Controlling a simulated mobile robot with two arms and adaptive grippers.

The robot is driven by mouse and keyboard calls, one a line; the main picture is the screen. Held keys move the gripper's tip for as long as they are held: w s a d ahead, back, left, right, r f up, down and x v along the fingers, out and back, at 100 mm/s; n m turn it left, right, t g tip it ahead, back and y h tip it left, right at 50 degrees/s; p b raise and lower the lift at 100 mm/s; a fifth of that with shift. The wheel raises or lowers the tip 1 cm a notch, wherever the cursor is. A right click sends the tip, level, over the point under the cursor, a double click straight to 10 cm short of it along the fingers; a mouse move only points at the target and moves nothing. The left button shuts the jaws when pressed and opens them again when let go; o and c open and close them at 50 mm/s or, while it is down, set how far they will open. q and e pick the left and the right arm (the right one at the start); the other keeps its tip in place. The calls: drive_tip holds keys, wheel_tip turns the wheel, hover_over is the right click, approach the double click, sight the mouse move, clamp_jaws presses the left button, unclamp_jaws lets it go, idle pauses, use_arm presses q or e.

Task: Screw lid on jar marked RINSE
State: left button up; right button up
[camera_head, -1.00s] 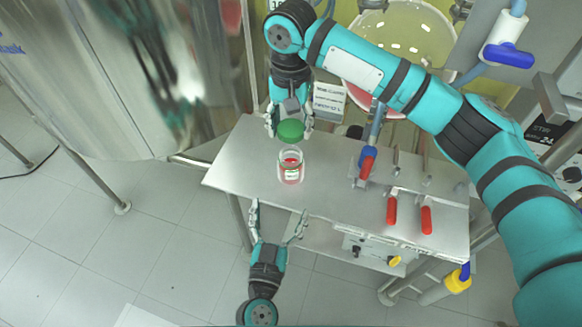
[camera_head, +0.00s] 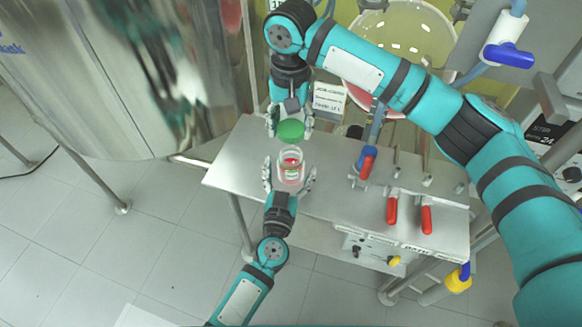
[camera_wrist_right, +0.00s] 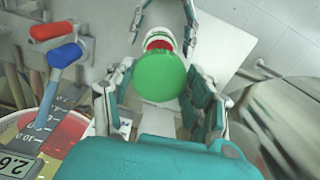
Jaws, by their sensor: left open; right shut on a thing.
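A clear glass jar (camera_head: 291,172) with red contents and a white label stands on the metal table; the label is too small to read. The green lid (camera_head: 291,130) is in my right gripper (camera_head: 289,122), held above and just behind the jar in the head view. In the right wrist view the lid (camera_wrist_right: 160,75) sits between the right fingers and covers part of the jar (camera_wrist_right: 159,37). My left gripper (camera_head: 289,180) is open, with one finger on either side of the jar. I cannot tell whether the fingers touch the glass.
The metal table (camera_head: 325,190) has free room left of the jar. Red-handled valves (camera_head: 391,210) and a blue-and-red valve (camera_head: 366,160) stand to the right. A large steel vessel (camera_head: 150,80) is at the left, and a round glass vessel (camera_head: 415,40) stands behind.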

use_arm(q)
drive_tip(key=c, duration=1.8)
use_arm(e)
hover_over(291, 150)
drive_tip(key=s, duration=0.3)
drive_tip(key=shift+w+f, duration=0.15)
drive_tip(key=shift+f, duration=1.1)
drive_tip(key=shift+w+f, duration=0.1)
drive_tip(key=shift+f, duration=1.15)
drive_tip(key=shift+f, duration=0.1)
drive_tip(key=shift+f, duration=0.8)
use_arm(q)
clamp_jaws()
use_arm(e)
drive_tip(key=shift+f, duration=0.55)
